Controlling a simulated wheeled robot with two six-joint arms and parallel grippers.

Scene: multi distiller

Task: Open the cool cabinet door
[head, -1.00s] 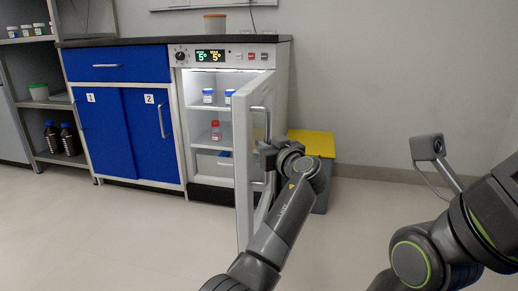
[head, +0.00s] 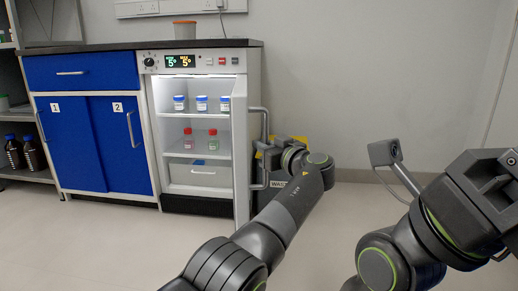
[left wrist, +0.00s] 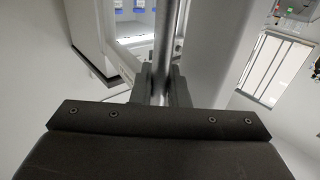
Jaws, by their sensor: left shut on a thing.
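The cool cabinet (head: 198,119) stands under the dark worktop with its lit inside showing. Its white door (head: 240,150) is swung wide open on the right side, seen nearly edge-on. The door's grey handle (head: 265,122) is on the door's outer face. My left gripper (head: 270,153) is shut on the handle; in the left wrist view the handle bar (left wrist: 165,45) runs between the two fingers (left wrist: 160,85). My right arm shows at the right, but its fingertips cannot be made out.
Inside the cabinet are white jars with blue lids (head: 201,104), red-capped bottles (head: 213,139) and a white drawer (head: 197,175). A blue cupboard (head: 95,140) stands to the left. A waste bin with a yellow lid (head: 300,145) is behind my left gripper. The floor in front is clear.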

